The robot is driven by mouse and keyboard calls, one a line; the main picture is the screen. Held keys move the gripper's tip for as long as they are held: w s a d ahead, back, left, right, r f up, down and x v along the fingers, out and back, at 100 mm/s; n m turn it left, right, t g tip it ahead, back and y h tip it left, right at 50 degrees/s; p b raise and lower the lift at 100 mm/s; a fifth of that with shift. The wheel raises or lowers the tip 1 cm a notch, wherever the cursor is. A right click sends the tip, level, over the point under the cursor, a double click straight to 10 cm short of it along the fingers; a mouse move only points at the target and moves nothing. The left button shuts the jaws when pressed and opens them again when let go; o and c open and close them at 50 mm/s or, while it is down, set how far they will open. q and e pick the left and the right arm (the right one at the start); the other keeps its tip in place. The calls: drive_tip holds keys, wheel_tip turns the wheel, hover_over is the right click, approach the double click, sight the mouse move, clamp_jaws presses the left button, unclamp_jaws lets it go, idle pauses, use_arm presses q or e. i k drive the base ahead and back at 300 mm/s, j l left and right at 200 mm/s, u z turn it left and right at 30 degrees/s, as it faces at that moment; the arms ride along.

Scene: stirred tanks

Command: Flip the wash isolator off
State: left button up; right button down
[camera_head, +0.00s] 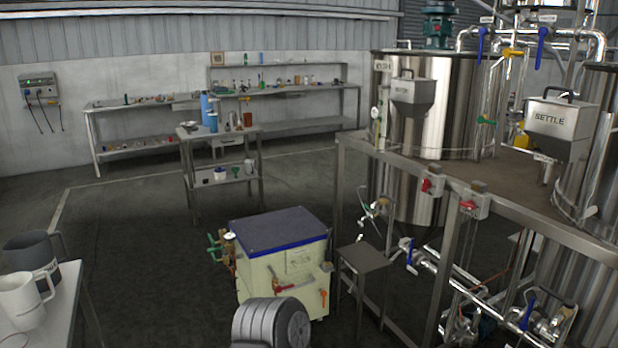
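Two grey boxes with red handles are fixed along the front edge of the tank platform. One is the left isolator box (432,184), and the other is the right isolator box (473,204), lower and nearer. Any labels on them are too small to read, so I cannot tell which is the wash isolator or how their handles are set. A steel tank (440,105) stands behind them, with a small sign (382,66) at its upper left that may read WASH.
A cream cabinet with a blue lid (280,230) stands on the floor before the platform, beside a small steel step (363,256). Pipes and valves run under the platform. A hopper marked SETTLE (558,122) is at right. A table with jugs (60,310) is at left. Left-middle floor is clear.

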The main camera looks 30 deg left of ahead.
sight(426, 184)
drive_tip(key=u, duration=0.4)
drive_tip(key=i+l+u, duration=0.1)
drive_tip(key=i, duration=1.1)
